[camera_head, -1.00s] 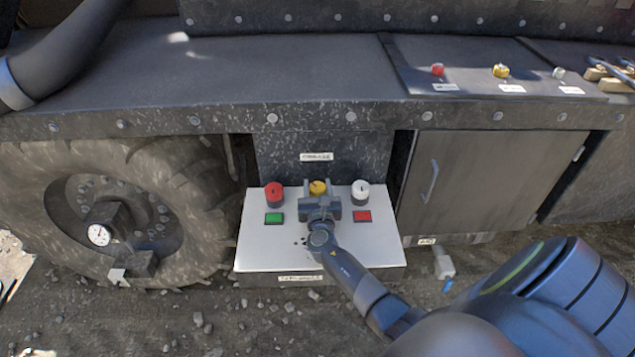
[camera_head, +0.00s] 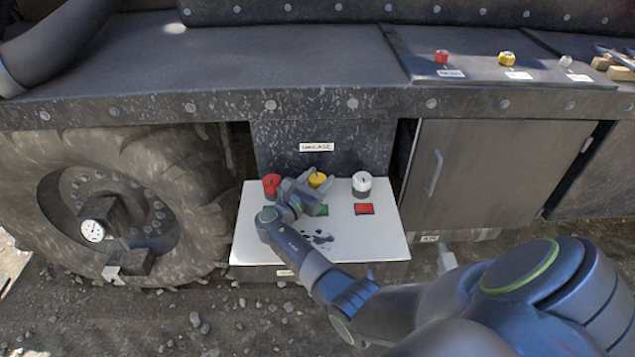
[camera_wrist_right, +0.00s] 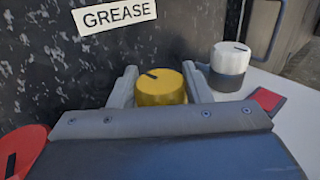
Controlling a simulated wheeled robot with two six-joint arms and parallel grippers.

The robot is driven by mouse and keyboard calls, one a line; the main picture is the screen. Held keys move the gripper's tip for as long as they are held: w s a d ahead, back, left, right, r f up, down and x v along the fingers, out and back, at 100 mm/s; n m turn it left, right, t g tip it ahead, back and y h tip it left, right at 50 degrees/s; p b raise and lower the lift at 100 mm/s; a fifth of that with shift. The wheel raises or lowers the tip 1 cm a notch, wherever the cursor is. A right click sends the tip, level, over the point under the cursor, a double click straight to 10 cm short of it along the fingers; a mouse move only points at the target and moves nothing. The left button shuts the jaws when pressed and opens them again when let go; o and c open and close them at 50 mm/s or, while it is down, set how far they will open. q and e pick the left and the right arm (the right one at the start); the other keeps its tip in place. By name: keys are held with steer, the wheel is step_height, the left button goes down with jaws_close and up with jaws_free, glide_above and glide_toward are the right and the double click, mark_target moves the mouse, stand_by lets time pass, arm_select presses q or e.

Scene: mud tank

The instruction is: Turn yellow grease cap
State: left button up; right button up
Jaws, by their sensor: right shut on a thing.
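The yellow grease cap (camera_head: 317,180) stands upright on the white panel (camera_head: 252,229), between a red cap (camera_head: 271,184) and a white cap (camera_head: 362,184). My right gripper (camera_head: 308,187) is shut on the yellow cap, its wrist turned so the arm comes in from the lower left of it. In the right wrist view the yellow cap (camera_wrist_right: 161,87) sits between the two grey fingers, with a slanted black mark on its top. The GREASE label (camera_wrist_right: 113,14) is on the dark wall behind. My left gripper is not in view.
A green button (camera_head: 322,211) is partly hidden by my right gripper; a red button (camera_head: 364,209) lies right of it. The red cap (camera_wrist_right: 22,150) and white cap (camera_wrist_right: 229,68) flank the gripper. A dark ledge (camera_head: 290,70) overhangs the panel.

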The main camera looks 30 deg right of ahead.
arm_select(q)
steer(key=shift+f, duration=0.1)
arm_select(e)
steer(key=shift+r, duration=0.1)
steer(key=o, duration=1)
